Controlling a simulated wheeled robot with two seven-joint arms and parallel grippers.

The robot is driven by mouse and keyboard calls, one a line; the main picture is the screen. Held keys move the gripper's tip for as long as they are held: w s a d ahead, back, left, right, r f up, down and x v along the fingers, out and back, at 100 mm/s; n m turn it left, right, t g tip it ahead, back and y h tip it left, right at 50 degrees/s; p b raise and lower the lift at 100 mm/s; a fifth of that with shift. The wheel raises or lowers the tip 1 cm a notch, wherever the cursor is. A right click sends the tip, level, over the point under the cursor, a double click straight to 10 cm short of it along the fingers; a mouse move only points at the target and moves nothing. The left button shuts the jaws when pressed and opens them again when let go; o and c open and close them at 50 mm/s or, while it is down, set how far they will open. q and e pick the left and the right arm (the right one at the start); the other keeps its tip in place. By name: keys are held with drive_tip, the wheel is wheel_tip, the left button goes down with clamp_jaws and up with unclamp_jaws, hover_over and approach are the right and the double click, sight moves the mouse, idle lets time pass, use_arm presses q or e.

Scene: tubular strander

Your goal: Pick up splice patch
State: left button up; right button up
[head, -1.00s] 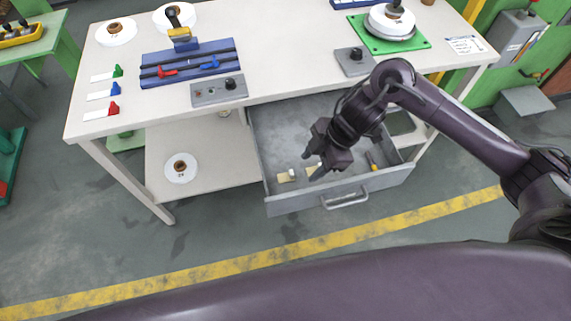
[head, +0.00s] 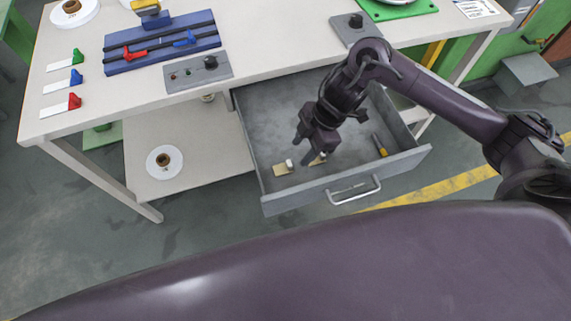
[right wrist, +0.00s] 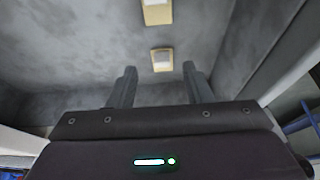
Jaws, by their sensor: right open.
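Two small beige patches with white pieces on them lie on the floor of the open grey drawer (head: 280,205). In the head view the left patch (head: 281,170) is clear, and the right patch (head: 319,159) is partly hidden by my right gripper (head: 306,147). In the right wrist view one patch (right wrist: 162,60) lies ahead of the open fingertips, roughly centred between them, and the other patch (right wrist: 157,12) is farther up, cut by the frame edge. My right gripper (right wrist: 159,80) is open and empty inside the drawer area. My left gripper is not in view.
The drawer front has a handle (head: 356,189). The workbench top (head: 270,60) overhangs behind, with a control box (head: 197,73) near its edge. A spool (head: 165,162) sits on the lower shelf.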

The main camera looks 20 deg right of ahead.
sight(290, 162)
drive_tip(key=a+f, duration=0.2)
drive_tip(key=f, duration=0.1)
drive_tip(key=shift+s+a+f, duration=0.1)
drive_tip(key=shift+s+a, duration=0.1)
drive_tip(key=shift+a, duration=0.05)
drive_tip(key=shift+a+f, duration=0.2)
drive_tip(key=shift+f, duration=0.3)
clamp_jaws()
